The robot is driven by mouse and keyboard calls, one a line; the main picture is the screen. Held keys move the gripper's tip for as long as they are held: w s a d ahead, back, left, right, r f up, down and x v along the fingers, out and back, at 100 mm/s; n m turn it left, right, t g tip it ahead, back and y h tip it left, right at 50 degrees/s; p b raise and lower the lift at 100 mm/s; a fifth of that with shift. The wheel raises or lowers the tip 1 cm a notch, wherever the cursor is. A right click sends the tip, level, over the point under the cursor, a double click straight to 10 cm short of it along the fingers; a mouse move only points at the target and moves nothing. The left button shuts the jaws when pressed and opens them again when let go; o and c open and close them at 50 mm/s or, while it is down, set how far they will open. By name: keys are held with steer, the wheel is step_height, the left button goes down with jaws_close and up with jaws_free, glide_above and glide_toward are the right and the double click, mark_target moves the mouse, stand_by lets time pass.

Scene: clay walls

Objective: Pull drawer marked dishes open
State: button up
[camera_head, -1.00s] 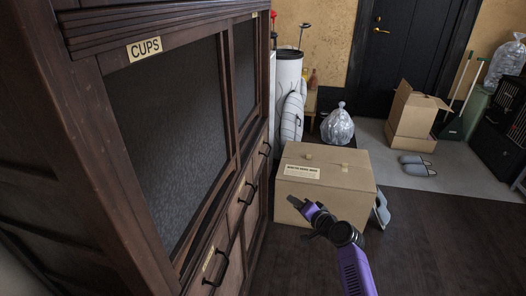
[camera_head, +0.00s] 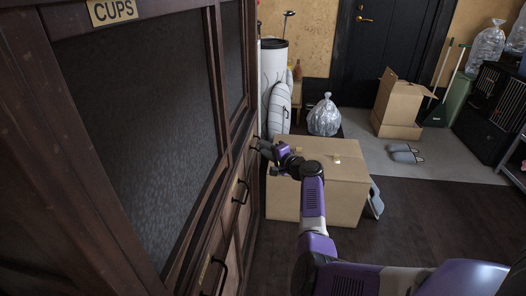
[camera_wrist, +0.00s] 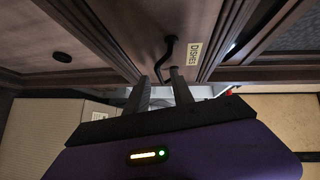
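The drawer marked DISHES (camera_wrist: 125,30) shows in the wrist view, its front flush with the cabinet frame as far as I can see. Its label (camera_wrist: 193,55) is beside a black bar handle (camera_wrist: 167,52). My gripper (camera_wrist: 159,76) is open, its two fingers apart on either side of the handle's near end; I cannot tell whether they touch it. In the head view my gripper (camera_head: 264,147) is at the cabinet's far end, by the farthest handle. No drawer label is readable there.
The dark wooden cabinet (camera_head: 85,150) fills the left, with a CUPS label (camera_head: 113,11) and nearer drawer handles (camera_head: 241,192). A large cardboard box (camera_head: 340,195) stands just right of my gripper. A white cylinder (camera_head: 273,70) stands behind. Dark floor at right (camera_head: 440,215) is clear.

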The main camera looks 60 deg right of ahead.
steer(key=shift+w+d+f, duration=0.1)
steer(key=shift+w+d, duration=0.1)
steer(key=shift+w, duration=0.35)
jaws_close()
stand_by(1.1)
